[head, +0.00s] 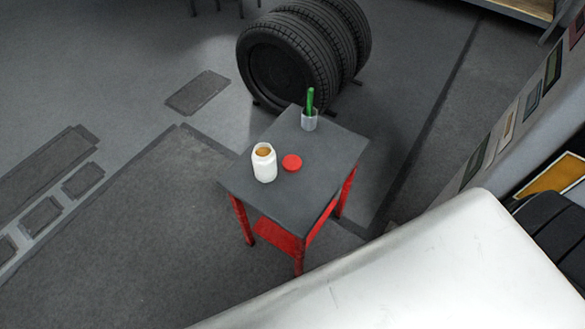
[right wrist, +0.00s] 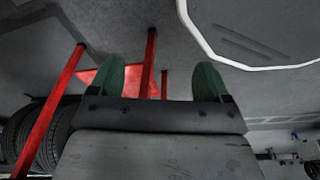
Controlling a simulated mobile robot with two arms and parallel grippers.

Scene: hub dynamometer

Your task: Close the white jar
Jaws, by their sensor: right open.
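The white jar (head: 264,164) stands upright and open on the grey top of a small red-legged table (head: 240,182). Something orange-brown shows inside its mouth. A round red lid (head: 292,163) lies flat on the table just right of the jar, apart from it. My right gripper (right wrist: 160,80) shows in the right wrist view with its two green fingers apart and nothing between them. The table's red legs (right wrist: 150,65) are beyond the fingers in that view. Neither gripper shows in the head view.
A clear cup (head: 309,123) with a green item (head: 310,100) stands at the table's back corner. Black tyres (head: 280,65) stand behind the table. A large white surface (head: 440,270) fills the lower right. The floor left of the table is open.

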